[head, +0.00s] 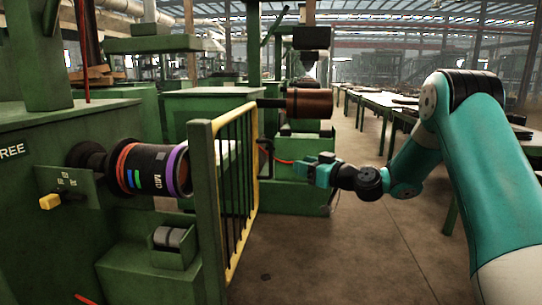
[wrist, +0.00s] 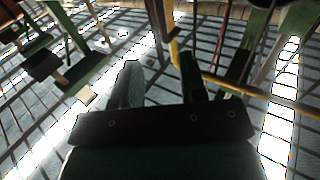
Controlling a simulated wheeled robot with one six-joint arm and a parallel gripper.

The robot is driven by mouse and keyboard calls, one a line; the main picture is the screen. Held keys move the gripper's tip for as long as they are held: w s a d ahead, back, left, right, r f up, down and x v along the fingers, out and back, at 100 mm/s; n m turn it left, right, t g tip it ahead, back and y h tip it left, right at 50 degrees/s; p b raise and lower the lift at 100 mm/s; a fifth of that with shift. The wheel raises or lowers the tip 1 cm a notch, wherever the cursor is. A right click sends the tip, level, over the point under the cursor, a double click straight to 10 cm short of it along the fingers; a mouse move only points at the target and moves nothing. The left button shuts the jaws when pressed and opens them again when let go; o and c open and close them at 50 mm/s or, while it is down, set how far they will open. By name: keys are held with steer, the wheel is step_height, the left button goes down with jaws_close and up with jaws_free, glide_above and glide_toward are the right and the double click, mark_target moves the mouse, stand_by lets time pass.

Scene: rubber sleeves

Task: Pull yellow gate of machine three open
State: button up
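The yellow gate (head: 256,165), a yellow frame with dark upright bars, stands upright beside a green post (head: 206,215), right of the spindle of the machine marked "REE" (head: 12,150). My gripper (head: 309,169) is to the right of the gate's far edge, pointing left, and looks apart from it. In the wrist view the two fingers (wrist: 159,72) are spread with nothing between them. A yellow upright bar (wrist: 174,50) shows beyond the fingertips, near the right finger. A red bar or lever (head: 280,160) shows between gate and gripper; I cannot tell what it belongs to.
A black sleeve with coloured bands (head: 150,168) sits on the near machine's spindle. Another green machine with a brown roller (head: 309,103) stands behind. Tables (head: 385,100) line the right. The floor (head: 320,255) right of the gate is clear.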

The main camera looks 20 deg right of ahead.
steer(key=p, duration=0.3)
glide_above(271, 176)
steer(key=shift+w+d, duration=0.1)
steer(key=shift+w, duration=0.25)
jaws_close()
